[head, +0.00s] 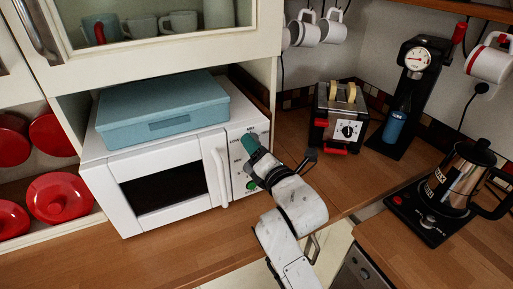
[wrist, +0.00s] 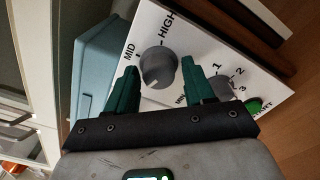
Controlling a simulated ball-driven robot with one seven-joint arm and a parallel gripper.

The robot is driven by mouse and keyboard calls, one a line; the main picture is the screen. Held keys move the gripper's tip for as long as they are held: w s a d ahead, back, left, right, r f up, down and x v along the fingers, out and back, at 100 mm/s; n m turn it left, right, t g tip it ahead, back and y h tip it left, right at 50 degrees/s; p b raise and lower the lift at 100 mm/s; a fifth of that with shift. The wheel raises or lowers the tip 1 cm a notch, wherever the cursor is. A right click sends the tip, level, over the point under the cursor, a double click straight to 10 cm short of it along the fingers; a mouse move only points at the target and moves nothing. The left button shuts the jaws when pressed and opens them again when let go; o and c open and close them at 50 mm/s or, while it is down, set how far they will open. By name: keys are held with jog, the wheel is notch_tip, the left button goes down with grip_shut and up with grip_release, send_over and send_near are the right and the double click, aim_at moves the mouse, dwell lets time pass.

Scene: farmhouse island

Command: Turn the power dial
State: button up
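The white microwave (head: 150,175) stands on the wooden counter, its control panel at the right of its front. In the wrist view the grey power dial (wrist: 158,66) is on the white panel, with MID and HIGH printed around it. My gripper (wrist: 160,72) is open, its green fingers apart, one tip on each side of the dial in the picture. I cannot tell whether they touch it. A second grey dial (wrist: 220,88), with numbers, is beside the right finger. In the head view my gripper (head: 249,143) is at the panel's upper part and hides the power dial.
A green start button (wrist: 254,106) is below the second dial. The microwave's door handle (head: 219,178) is left of the panel. A blue box (head: 165,105) lies on top. A toaster (head: 340,118) and a coffee machine (head: 405,95) stand to the right.

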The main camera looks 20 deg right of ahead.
jog(key=shift+o, duration=0.5)
jog(key=shift+r, duration=0.1)
jog(key=s+b, duration=0.2)
jog(key=s, duration=0.8)
jog(key=shift+s+d, duration=0.35)
jog(key=shift+s, duration=0.05)
jog(key=s+d+f+m+g+h, duration=0.15)
jog(key=s+f+m+g, duration=0.25)
jog(key=s+f+m, duration=0.45)
jog(key=s+d+f+m+g+y, duration=0.1)
jog(key=s+d+f+m+g, duration=0.15)
jog(key=f+m+g, duration=0.6)
jog(key=s+d+f+m+g, duration=0.1)
jog(key=s+f+m+g, duration=0.1)
jog(key=s+f+m, duration=0.3)
jog(key=s+d+f+m+g, duration=0.1)
jog(key=s+f+m, duration=0.3)
jog(key=s, duration=1)
notch_tip(320, 180, down, 2)
jog(key=shift+d+f+m+g+h, duration=0.1)
jog(key=shift+d+m+g+h, duration=0.1)
jog(key=shift+m+g+h, duration=0.4)
